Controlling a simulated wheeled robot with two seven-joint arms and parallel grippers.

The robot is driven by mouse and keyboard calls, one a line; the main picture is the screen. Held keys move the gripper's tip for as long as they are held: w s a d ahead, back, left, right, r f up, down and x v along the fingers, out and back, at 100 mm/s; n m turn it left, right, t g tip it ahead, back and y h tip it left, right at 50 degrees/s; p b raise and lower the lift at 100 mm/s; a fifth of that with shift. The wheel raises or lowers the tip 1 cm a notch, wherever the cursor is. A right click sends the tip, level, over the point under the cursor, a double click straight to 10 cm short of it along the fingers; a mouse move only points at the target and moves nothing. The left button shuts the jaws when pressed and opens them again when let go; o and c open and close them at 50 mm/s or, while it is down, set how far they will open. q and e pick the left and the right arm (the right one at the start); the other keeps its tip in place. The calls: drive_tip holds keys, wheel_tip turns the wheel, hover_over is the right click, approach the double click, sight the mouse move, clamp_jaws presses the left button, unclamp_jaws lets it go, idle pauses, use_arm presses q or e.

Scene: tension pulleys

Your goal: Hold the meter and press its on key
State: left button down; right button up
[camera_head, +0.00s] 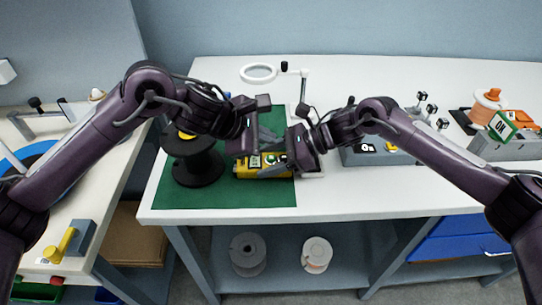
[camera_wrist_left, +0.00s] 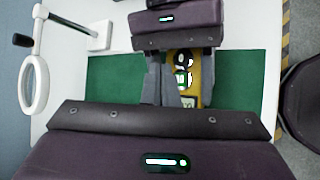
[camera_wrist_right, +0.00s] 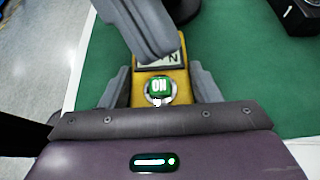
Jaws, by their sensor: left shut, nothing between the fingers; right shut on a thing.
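The yellow meter (camera_head: 262,172) is over the front right part of the green mat. My right gripper (camera_head: 292,152) is shut on it; in the right wrist view a grey finger lies along each side of the meter (camera_wrist_right: 205,88). The green ON key (camera_wrist_right: 160,87) faces that camera, with the display partly hidden behind my left fingers. My left gripper (camera_head: 262,140) is shut and empty. Its tips (camera_wrist_right: 160,45) show over the display, short of the key in that view; contact cannot be told. The key also shows in the left wrist view (camera_wrist_left: 183,79).
A black spool (camera_head: 197,165) stands on the green mat (camera_head: 215,198) left of the meter. A ring magnifier on a stand (camera_head: 258,73) is behind. A grey box with switches (camera_head: 378,154) is to the right. The table's front edge is close; free white tabletop lies far right.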

use_arm(q)
drive_tip(key=shift+r, duration=1.2)
use_arm(e)
drive_tip(key=o, duration=0.8)
drive_tip(key=shift+o, duration=0.2)
